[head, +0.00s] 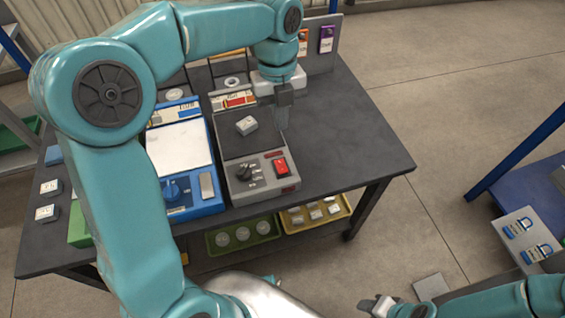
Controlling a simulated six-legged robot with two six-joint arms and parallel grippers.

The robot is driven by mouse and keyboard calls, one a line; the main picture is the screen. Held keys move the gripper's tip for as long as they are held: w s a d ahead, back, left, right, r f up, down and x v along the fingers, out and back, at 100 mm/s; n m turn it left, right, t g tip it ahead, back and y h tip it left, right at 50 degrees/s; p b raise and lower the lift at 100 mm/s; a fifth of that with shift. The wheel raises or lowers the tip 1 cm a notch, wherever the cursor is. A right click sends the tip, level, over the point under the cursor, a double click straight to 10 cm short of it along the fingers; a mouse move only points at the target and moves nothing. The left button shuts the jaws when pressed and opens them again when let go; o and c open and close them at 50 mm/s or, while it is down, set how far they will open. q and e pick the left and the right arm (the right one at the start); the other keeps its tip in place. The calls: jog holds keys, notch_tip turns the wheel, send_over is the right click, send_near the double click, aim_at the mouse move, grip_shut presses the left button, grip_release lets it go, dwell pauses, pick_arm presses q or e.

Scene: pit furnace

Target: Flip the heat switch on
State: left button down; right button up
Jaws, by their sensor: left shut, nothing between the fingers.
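A grey device (262,184) with a dark flat top stands at the front of the dark table. I cannot read which way the switch is set. My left gripper (282,122) points down with its fingers shut and empty, above the right back part of the device. It is apart from the switch, farther back. My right gripper (376,304) is low at the bottom edge, away from the table; its fingers are too unclear to read.
A small pale block (246,125) lies on the device's dark top. A blue device (194,203) with a white plate stands to its left. Trays of parts, one green (243,235) and one yellow (318,213), sit on the lower shelf. The table's right side (350,130) is clear.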

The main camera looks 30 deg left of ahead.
aim_at(283, 170)
pick_arm(q)
jog(key=f+b, duration=0.1)
jog(key=f, duration=0.3)
jog(key=d+f, duration=0.1)
jog(key=f, duration=0.4)
jog(key=s+f+b, duration=0.1)
jog(key=f, duration=0.3)
jog(key=shift+d+f+b, duration=0.15)
jog(key=shift+f+b, duration=0.15)
jog(key=shift+f, duration=0.15)
jog(key=shift+f, duration=0.1)
jog(key=shift+s+d+f, duration=0.1)
jog(key=shift+s+f, duration=0.05)
jog(key=shift+w+a+r+p, duration=0.2)
jog(key=shift+w+a+p, duration=0.1)
jog(key=shift+a+p, duration=0.1)
jog(key=shift+w+a, duration=0.3)
jog(key=shift+w, duration=0.05)
jog(key=shift+s+d, duration=0.15)
